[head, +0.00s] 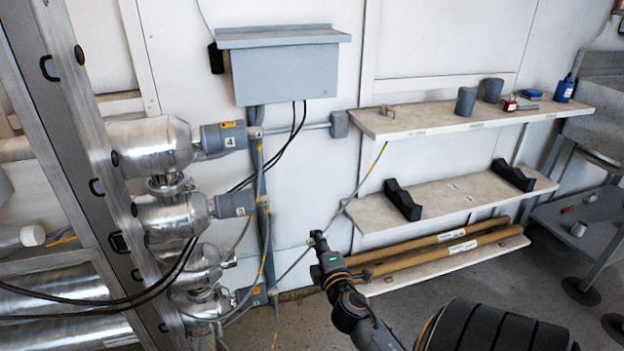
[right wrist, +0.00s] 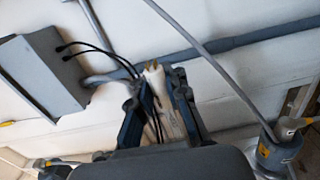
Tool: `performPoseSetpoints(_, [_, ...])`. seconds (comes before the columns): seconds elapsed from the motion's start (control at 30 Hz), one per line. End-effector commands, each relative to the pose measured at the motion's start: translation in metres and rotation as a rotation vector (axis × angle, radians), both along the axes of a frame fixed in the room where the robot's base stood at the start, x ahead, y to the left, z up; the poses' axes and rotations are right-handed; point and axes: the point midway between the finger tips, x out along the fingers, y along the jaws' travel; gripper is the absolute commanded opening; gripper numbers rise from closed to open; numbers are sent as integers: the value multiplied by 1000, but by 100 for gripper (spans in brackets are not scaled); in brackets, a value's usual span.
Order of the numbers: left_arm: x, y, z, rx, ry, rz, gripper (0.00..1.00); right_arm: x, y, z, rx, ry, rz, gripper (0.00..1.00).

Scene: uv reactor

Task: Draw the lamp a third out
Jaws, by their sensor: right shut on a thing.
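My right gripper (head: 318,240) is in front of the wall, right of the steel reactor chambers (head: 152,147) and apart from them in the picture. In the right wrist view its dark fingers (right wrist: 157,90) are shut on a pale slim piece with yellowish prongs at its tip; I cannot tell whether it is the lamp or a lead's plug. The chambers carry grey end caps; the top cap (head: 223,137) is marked 4 with a yellow label, and another cap (head: 234,205) is below it. No lamp shows clearly outside a chamber. My left gripper is out of view.
A grey box (head: 285,75) hangs on the wall with black cables. At right are an upper shelf (head: 430,120) with small items, a lower shelf (head: 450,200) with black cradles (head: 402,200), and tan tubes (head: 440,248) below. A grey cable crosses the wall behind my gripper.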

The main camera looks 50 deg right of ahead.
Motion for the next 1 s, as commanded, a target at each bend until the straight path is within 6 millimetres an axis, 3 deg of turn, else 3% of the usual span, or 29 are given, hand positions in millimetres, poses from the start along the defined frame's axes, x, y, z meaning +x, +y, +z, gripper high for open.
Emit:
performPoseSetpoints(0.27, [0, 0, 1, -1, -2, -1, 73, -2, -3, 0, 2, -1, 0, 0])
performPoseSetpoints(1.0, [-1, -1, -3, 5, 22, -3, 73, -31, -51, 0, 1, -1, -1, 0])
